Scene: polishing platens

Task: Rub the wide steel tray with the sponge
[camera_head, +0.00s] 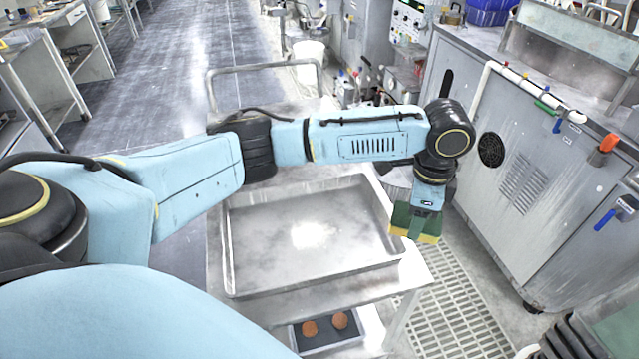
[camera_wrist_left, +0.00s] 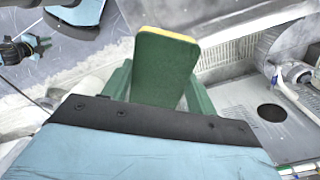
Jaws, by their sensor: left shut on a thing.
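The wide steel tray (camera_head: 300,235) is shallow and rectangular and lies on top of a cart, with a bright glare in its middle. My left arm reaches across above it. My left gripper (camera_head: 424,212) is shut on the sponge (camera_head: 428,238), which has a green face and a yellow layer. The sponge is at the right of the tray, by its right rim; I cannot tell whether it touches. In the left wrist view the sponge (camera_wrist_left: 165,68) stands out between the green fingers of the gripper (camera_wrist_left: 160,90).
The cart (camera_head: 415,272) has a rail at its far end and a lower shelf with a dark tray (camera_head: 328,331) holding two orange-brown round things. A grey machine cabinet (camera_head: 540,170) stands at the right, with floor grating (camera_head: 455,305) between. A white bucket (camera_head: 308,62) stands behind.

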